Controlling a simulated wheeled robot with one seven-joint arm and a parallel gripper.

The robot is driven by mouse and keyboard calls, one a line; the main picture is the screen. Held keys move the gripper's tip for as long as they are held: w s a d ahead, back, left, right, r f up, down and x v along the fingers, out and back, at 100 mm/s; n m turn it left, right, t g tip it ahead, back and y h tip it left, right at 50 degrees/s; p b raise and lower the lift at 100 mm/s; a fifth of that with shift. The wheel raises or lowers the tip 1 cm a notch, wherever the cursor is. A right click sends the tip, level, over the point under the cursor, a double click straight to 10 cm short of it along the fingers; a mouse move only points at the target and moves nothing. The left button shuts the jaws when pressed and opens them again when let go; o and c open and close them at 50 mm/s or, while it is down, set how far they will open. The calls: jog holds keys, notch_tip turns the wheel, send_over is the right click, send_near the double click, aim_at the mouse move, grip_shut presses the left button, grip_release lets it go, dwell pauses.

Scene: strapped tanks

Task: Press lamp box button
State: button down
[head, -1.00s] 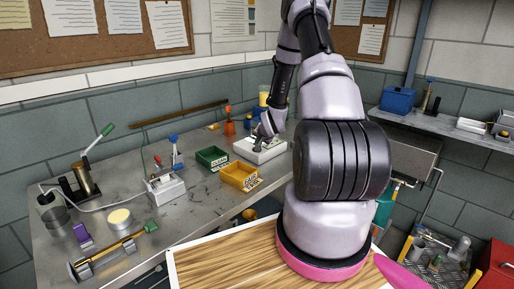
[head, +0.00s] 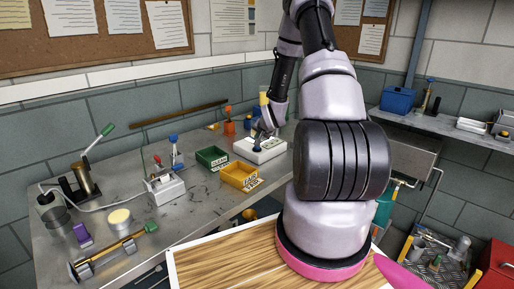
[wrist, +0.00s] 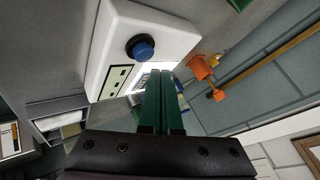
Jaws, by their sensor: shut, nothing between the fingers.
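The lamp box (head: 262,151) is a white box on the metal bench, near the back right. In the wrist view the white box (wrist: 112,25) shows a blue round button (wrist: 141,47) in a black ring and a pale panel with dark marks. My gripper (wrist: 163,75) is shut and empty, with its green fingertips over or beside the box near the button. In the wrist view the fingertips and the button look apart; the exact gap is unclear. In the head view my gripper (head: 258,146) is at the box, and its tips are small.
A green bin (head: 211,159) and a yellow bin (head: 239,176) stand left of the box. An orange object (head: 229,124) stands behind it, also in the wrist view (wrist: 201,66). Front left, the bench holds a white device (head: 166,188) and a brass rod tool (head: 108,254).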

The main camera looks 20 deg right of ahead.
jog(key=shift+r, duration=2.2)
jog(key=shift+r, duration=0.25)
jog(key=s+a+r+n, duration=0.1)
jog(key=s+a+r, duration=0.25)
jog(key=r, duration=0.45)
jog(key=s+a+r+n+g, duration=0.1)
jog(key=s+a+r, duration=0.1)
jog(key=s+r, duration=0.45)
jog(key=s+a+r+n, duration=0.1)
jog(key=s+a+r, duration=0.2)
jog(key=r, duration=0.7)
jog(key=s+a+r+n+y, duration=0.1)
jog(key=s+a+r, duration=0.2)
jog(key=s, duration=0.4)
jog(key=s+a+r+n, duration=0.1)
jog(key=s+a+r, duration=0.2)
jog(key=s, duration=0.5)
jog(key=s+a+r+g+y, duration=0.1)
jog(key=s+a+r, duration=0.2)
jog(key=s, duration=0.4)
jog(key=shift+s+a+r+n+y, duration=0.15)
jog(key=shift+s+a+n+y, duration=0.15)
jog(key=shift+s+n, duration=0.1)
jog(key=shift+w+d, duration=0.1)
